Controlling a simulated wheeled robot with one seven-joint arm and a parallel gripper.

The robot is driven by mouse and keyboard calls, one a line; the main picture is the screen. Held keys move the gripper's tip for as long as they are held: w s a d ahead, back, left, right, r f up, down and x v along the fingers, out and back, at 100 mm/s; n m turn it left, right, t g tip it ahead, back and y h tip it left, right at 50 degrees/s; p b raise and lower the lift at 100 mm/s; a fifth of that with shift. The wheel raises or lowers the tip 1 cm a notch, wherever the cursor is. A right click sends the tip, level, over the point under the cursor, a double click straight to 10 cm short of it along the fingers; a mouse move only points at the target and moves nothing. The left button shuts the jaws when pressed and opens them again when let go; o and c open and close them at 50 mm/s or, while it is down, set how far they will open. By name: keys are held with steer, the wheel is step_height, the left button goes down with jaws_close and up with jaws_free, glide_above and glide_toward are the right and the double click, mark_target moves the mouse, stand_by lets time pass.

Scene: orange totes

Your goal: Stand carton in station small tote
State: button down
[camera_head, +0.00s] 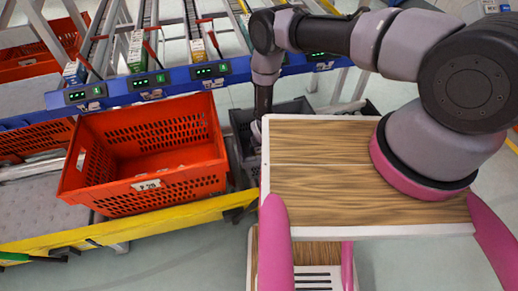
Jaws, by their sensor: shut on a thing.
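A dark grey small tote (241,121) stands just right of the large red tote, partly hidden behind my wooden top deck. My arm comes down over this tote from above. The end of the arm passes behind the deck edge, so my gripper and its fingertips are hidden. No carton shows at the arm's end. Several cartons stand in the sloped rack lanes: a white and blue one (75,73), a green and white one (137,52) and an orange and white one (198,51).
A red tote (150,197) stands open on the station's shelf, with no large item visible inside. A yellow rail (150,228) runs along the shelf's front. A blue beam (120,90) with green displays crosses behind.

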steer(key=shift+f, duration=0.2)
steer(key=shift+f, duration=0.55)
steer(key=shift+c, duration=0.2)
jaws_free()
